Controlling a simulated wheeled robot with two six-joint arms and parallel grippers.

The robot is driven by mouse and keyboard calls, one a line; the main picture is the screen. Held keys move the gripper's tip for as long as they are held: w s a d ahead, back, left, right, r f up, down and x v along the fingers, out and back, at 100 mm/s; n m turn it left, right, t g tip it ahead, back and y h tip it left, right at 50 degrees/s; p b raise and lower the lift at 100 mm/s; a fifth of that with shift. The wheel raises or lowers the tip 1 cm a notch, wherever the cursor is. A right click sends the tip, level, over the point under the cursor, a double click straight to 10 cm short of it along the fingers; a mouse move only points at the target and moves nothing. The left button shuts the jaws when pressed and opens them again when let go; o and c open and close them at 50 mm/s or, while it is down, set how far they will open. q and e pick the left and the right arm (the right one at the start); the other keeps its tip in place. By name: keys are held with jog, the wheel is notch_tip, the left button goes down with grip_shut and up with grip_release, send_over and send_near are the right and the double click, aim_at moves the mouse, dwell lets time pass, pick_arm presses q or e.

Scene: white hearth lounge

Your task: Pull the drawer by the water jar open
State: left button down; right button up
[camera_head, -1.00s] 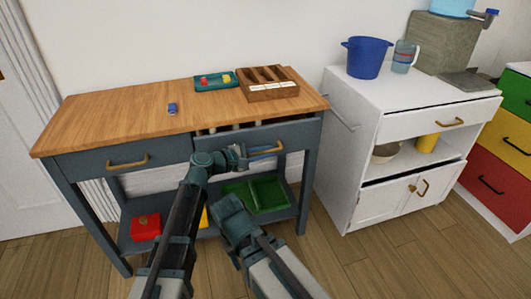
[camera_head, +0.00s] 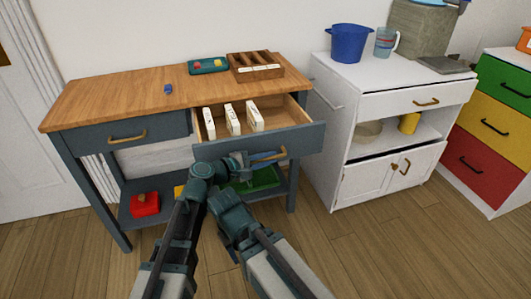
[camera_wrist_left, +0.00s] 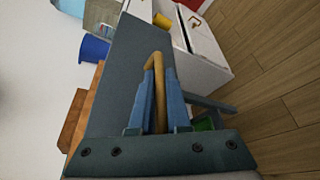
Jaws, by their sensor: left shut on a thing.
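The blue-grey console table has a right-hand drawer (camera_head: 262,142) that stands well open, with its inside showing. My left gripper (camera_head: 266,156) is shut on that drawer's brass handle, which also shows between the blue fingers in the left wrist view (camera_wrist_left: 159,88). Several white upright items (camera_head: 233,119) stand in the drawer. A clear jug with coloured marks (camera_head: 386,41), perhaps the water jar, stands on the white cabinet to the right. That cabinet's top drawer (camera_head: 418,98) is shut. I see no right gripper fingers.
The table's left drawer (camera_head: 120,137) is shut. On its top are a wooden divided box (camera_head: 256,76), a teal tray (camera_head: 207,67) and a small blue object (camera_head: 168,89). A blue bucket (camera_head: 349,43) stands beside the jug. Bare floor lies in front.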

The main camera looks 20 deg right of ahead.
pick_arm(q)
jog(key=shift+s, duration=0.75)
pick_arm(e)
jog(key=shift+s, duration=0.1)
pick_arm(q)
jog(key=c, duration=0.9)
grip_release()
